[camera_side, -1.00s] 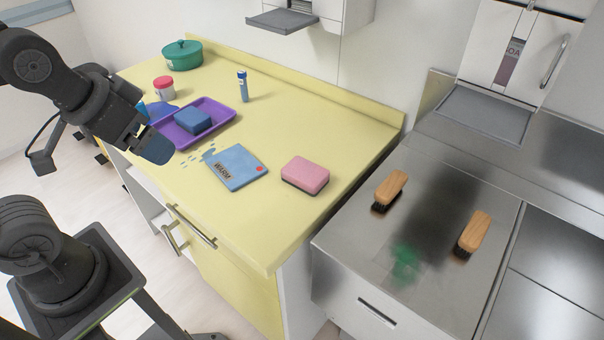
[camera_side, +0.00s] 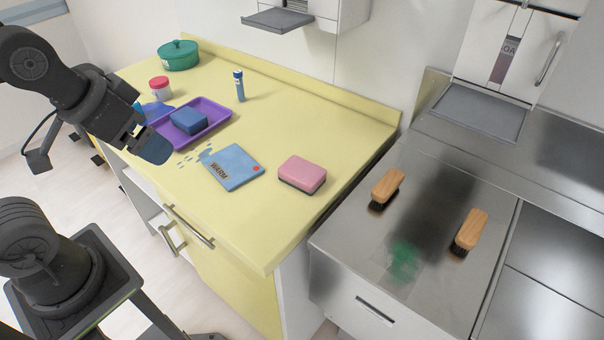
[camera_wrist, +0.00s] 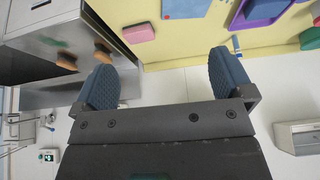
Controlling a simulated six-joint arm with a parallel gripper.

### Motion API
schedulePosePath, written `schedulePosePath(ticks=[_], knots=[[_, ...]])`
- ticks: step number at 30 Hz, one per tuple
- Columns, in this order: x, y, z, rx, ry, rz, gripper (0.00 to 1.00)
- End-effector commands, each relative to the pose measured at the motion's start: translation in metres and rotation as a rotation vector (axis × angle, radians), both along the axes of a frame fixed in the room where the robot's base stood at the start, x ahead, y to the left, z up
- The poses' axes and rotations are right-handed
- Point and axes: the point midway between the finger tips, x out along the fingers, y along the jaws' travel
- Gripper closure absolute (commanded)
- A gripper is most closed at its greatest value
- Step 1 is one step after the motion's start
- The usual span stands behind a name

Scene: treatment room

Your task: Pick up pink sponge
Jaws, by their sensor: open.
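The pink sponge (camera_side: 303,172) has a dark underside and lies flat on the yellow counter (camera_side: 240,236), right of a blue card marked WARM. It also shows near the top of the wrist view (camera_wrist: 138,33). My gripper (camera_side: 150,142) is at the counter's left front edge, well to the left of the sponge. In the wrist view its two blue textured fingers (camera_wrist: 165,78) stand wide apart with nothing between them.
The blue card (camera_side: 232,167) lies between my gripper and the sponge. A purple tray (camera_side: 222,113) holds a blue sponge (camera_side: 188,121). A blue tube (camera_side: 239,86), red-lidded jar (camera_side: 160,88) and green pot (camera_side: 178,55) stand behind. Brushes (camera_side: 387,187) (camera_side: 471,232) lie on the steel top.

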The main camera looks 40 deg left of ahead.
Motion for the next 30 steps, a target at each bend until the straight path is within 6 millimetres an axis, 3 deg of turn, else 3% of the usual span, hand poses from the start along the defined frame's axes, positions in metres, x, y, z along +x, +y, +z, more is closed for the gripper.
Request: schedulePosePath(ticks=[5, 10, 14, 21, 24, 30], knots=[[0.031, -0.006, 0.013, 0.067, 0.062, -0.159, 0.01], [0.086, -0.018, 0.021, 0.167, 0.155, -0.438, 0.01], [0.131, -0.031, 0.016, 0.233, 0.219, -0.662, 0.01], [0.209, -0.061, -0.021, 0.320, 0.324, -1.084, 0.01], [0.234, -0.073, -0.042, 0.342, 0.355, -1.239, 0.01], [0.260, -0.088, -0.073, 0.362, 0.387, -1.432, 0.01]])
